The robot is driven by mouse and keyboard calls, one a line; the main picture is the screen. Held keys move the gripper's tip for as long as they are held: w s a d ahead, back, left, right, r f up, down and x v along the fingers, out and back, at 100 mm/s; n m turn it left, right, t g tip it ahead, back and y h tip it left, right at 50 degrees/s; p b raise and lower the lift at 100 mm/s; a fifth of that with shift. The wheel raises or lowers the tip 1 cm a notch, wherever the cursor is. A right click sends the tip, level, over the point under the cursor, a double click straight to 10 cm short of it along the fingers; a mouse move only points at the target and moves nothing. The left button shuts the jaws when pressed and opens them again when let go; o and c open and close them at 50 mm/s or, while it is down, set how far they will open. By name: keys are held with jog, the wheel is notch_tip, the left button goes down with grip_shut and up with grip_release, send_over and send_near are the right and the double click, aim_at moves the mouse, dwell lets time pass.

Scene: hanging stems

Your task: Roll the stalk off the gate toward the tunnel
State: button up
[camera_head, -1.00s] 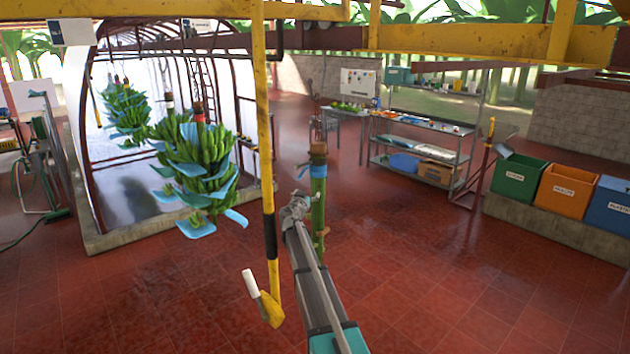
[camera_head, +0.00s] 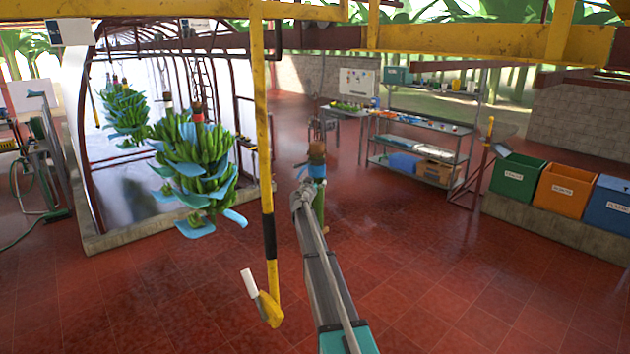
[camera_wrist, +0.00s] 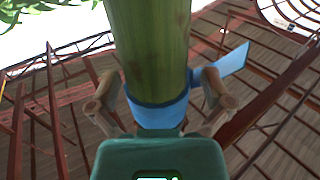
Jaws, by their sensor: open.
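The stalk (camera_head: 317,172) hangs upright near the middle of the head view, with a brown top, a blue band and a green stem partly hidden behind my arm. My gripper (camera_head: 304,195) is at the stalk, just below the blue band. In the wrist view the green stalk (camera_wrist: 150,45) rises between the two spread fingers of my gripper (camera_wrist: 160,100), one on each side. Its blue band (camera_wrist: 157,113) lies between them, with a loose blue end at the right. The arched tunnel (camera_head: 180,45) stands at the left. I cannot tell which part is the gate.
A yellow pole (camera_head: 265,150) hangs left of my arm. A banana bunch (camera_head: 195,165) with blue sheets hangs by the tunnel, with others behind. Yellow beams (camera_head: 460,40) run overhead. Metal shelves (camera_head: 420,150) and coloured bins (camera_head: 565,190) stand right.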

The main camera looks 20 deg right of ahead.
jog(key=shift+x, duration=1.25)
jog(key=shift+c, duration=0.3)
jog(key=c, duration=1)
jog(key=w+a, duration=0.1)
jog(key=w, duration=0.3)
jog(key=w+a, duration=0.1)
jog(key=w, duration=0.4)
jog(key=w+a, duration=0.1)
jog(key=w, duration=0.3)
jog(key=shift+w+a, duration=0.35)
jog(key=shift+a, duration=0.05)
jog(key=shift+c, duration=0.2)
jog(key=o, duration=1.1)
jog(key=shift+s, duration=0.1)
